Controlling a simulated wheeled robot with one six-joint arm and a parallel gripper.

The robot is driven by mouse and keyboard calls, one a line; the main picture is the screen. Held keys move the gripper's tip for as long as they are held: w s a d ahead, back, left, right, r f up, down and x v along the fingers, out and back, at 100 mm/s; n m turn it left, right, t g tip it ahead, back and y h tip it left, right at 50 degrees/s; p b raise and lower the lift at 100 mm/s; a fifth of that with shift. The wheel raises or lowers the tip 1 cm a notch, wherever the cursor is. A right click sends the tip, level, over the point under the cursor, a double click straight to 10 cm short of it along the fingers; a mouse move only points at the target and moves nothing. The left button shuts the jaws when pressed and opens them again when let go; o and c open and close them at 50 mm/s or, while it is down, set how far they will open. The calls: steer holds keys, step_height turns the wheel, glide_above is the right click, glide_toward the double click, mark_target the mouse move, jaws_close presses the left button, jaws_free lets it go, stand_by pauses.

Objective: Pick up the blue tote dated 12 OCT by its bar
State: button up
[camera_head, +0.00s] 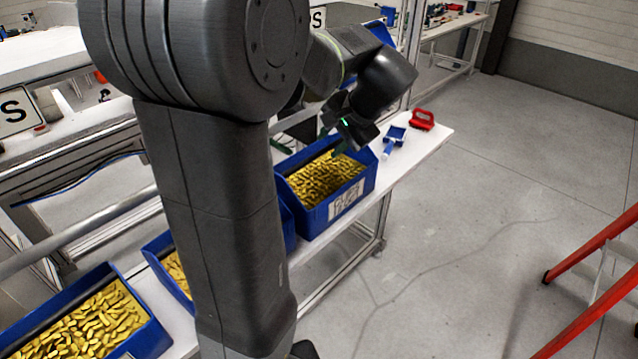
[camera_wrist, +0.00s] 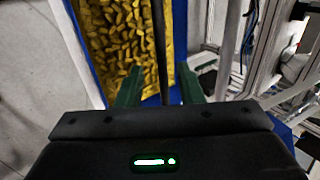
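A blue tote (camera_head: 312,222) full of yellow pieces stands near the far end of the white bench. A white label (camera_head: 346,199) is on its front; I cannot read its date surely. My gripper (camera_head: 333,142) is over this tote's back part. In the wrist view, the blue tote (camera_wrist: 93,58) lies ahead with yellow pieces inside. A dark bar (camera_wrist: 160,40) runs lengthwise over them. My gripper (camera_wrist: 158,84) is open, its green fingers apart on either side of the bar in the picture. Whether they are level with the bar, I cannot tell. No contact shows.
More blue totes with yellow pieces stand nearer, one at the lower left (camera_head: 148,340), another partly behind my arm (camera_head: 157,246). A blue-handled tool (camera_head: 394,135) and a red object (camera_head: 422,120) lie beyond the tote. Red legs (camera_head: 590,255) stand at right; the floor between is clear.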

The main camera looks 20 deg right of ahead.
mark_target(321, 151)
steer(key=p+x, duration=0.1)
steer(key=x, duration=0.5)
steer(key=shift+w+f, duration=0.1)
steer(key=shift+w, duration=0.1)
steer(key=shift+c, duration=0.4)
jaws_close()
stand_by(0.9)
